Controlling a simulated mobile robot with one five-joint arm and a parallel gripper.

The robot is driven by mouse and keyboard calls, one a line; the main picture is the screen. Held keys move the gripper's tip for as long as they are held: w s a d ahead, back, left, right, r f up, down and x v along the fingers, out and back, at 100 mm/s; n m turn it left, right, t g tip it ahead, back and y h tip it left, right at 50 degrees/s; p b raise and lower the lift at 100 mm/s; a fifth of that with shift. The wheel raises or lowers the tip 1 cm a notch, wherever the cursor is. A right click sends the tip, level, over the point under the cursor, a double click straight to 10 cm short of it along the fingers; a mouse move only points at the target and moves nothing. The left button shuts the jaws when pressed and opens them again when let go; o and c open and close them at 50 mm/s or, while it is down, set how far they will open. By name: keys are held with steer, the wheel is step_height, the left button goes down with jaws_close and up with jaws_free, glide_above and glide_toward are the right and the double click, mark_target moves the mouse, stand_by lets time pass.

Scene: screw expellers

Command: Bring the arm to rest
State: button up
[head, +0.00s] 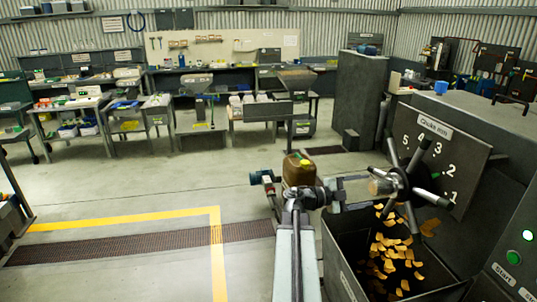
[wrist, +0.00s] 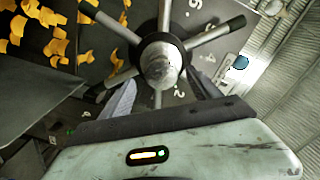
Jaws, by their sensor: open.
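My gripper (wrist: 162,80) is open in the wrist view, with one finger on each side of the round hub of a dark spoked handwheel (wrist: 158,58). Whether the fingers touch the hub cannot be told. In the head view my arm reaches up from the bottom and bends right, with the gripper (head: 362,189) in front of the same handwheel (head: 402,184). The wheel stands before a dark dial plate (head: 458,165) marked "Choke mm" with numbers 1 to 5. Nothing is seen held in the jaws.
Below the wheel a dark open bin (head: 343,262) holds orange-yellow flakes (head: 392,262). A brown jug (head: 298,170) shows just behind my arm. A machine panel with green lights (head: 513,257) stands at right. The floor (head: 130,185) at left is open; workbenches (head: 180,118) line the back.

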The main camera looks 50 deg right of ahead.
mark_target(372, 189)
steer(key=x, duration=0.6)
steer(key=shift+d, duration=0.1)
